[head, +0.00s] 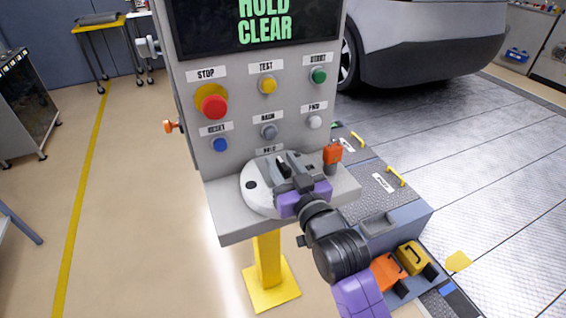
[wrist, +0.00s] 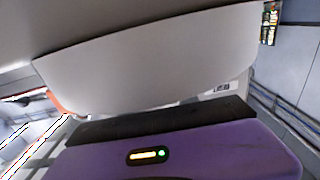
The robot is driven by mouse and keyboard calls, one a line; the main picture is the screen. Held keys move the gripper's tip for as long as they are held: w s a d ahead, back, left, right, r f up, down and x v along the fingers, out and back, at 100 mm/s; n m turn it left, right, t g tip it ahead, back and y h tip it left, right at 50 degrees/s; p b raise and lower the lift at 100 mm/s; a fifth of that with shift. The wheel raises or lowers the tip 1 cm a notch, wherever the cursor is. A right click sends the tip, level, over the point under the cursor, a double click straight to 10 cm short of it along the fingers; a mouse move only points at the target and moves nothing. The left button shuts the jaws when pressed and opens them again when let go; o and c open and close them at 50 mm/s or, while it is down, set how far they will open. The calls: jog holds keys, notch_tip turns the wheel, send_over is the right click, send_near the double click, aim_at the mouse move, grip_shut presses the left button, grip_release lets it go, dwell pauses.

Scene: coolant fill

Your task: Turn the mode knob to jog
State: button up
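The grey control panel (head: 190,118) stands on a yellow post. A label (head: 269,150), partly hidden and hard to read, sits on its lower part. Below it is a round white dial plate (head: 258,203) with a dark spot at its left. My gripper (head: 284,168) is over this plate, its dark fingers at the plate's upper middle. The mode knob cannot be made out apart from the fingers, and its pointer setting is hidden. In the wrist view a white curved surface (wrist: 150,65) fills the space ahead of my purple gripper body. The fingertips' gap does not show clearly.
Above the dial are a red stop button (head: 214,107), a blue button (head: 221,145), and several other buttons. A screen (head: 262,22) reads HOLD CLEAR. An orange-topped switch (head: 332,153) stands close to my gripper's right. The floor at left is open.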

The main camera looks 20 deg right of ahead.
jog(key=shift+c, duration=0.2)
grip_shut()
dwell(1.3)
